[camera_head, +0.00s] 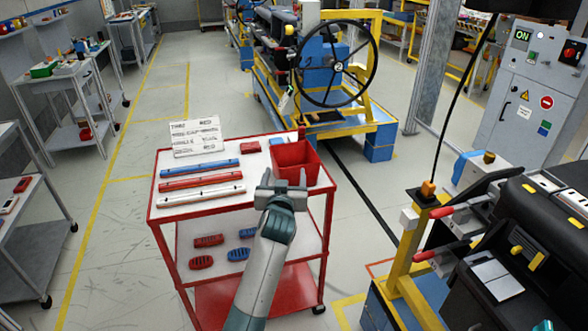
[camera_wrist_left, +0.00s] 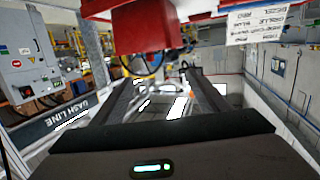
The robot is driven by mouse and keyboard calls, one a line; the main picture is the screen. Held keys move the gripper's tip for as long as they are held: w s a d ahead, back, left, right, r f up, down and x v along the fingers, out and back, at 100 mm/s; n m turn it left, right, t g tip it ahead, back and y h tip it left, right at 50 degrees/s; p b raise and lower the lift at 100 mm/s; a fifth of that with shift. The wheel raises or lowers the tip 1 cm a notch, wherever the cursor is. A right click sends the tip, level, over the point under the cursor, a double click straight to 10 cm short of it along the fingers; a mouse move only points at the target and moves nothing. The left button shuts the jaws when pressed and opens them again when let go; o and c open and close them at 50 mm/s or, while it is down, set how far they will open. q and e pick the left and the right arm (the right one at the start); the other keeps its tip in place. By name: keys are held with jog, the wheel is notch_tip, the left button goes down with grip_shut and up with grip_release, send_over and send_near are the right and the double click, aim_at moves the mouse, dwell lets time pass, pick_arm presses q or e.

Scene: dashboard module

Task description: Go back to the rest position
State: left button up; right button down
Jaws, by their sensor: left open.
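My left gripper (camera_head: 284,180) is over the front right part of the red cart's top (camera_head: 215,205), just in front of the red bin (camera_head: 296,163). Its two fingers point away from me and stand apart with nothing between them. In the left wrist view the open fingers (camera_wrist_left: 168,82) show empty, with the red bin (camera_wrist_left: 150,32) beyond and above them in the picture. I cannot tell whether the gripper touches the bin. My right gripper is not in view.
On the cart lie a blue bar (camera_head: 199,166), a red bar (camera_head: 200,180) and a white bar (camera_head: 200,194), with a sign (camera_head: 196,137) behind. Coloured vents (camera_head: 208,240) lie on the lower shelf. The black dashboard module (camera_head: 540,240) stands right. Floor left of the cart is clear.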

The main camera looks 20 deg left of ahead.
pick_arm(q)
jog(key=s+d+f+m+g+h, duration=0.15)
jog(key=s+f, duration=0.25)
jog(key=f, duration=0.9)
jog(key=s+d+f+m+g+h, duration=0.15)
jog(key=s+f, duration=0.35)
jog(key=f, duration=0.8)
jog(key=s+d+f+m+g, duration=0.1)
jog(key=s+f+g, duration=0.25)
jog(key=f, duration=0.85)
jog(key=s+f+g+b, duration=0.1)
jog(key=s+f+g, duration=0.2)
jog(key=s+f, duration=1.6)
jog(key=s+a+f+g, duration=0.1)
jog(key=s+f, duration=0.4)
jog(key=s, duration=0.8)
jog(key=s+a+f+g, duration=0.2)
jog(key=s+f, duration=0.3)
jog(key=s, duration=0.8)
jog(key=s+a+f+m+g+h+b, duration=0.1)
jog(key=s+f, duration=0.4)
jog(key=s, duration=0.9)
jog(key=shift+a+g, duration=0.65)
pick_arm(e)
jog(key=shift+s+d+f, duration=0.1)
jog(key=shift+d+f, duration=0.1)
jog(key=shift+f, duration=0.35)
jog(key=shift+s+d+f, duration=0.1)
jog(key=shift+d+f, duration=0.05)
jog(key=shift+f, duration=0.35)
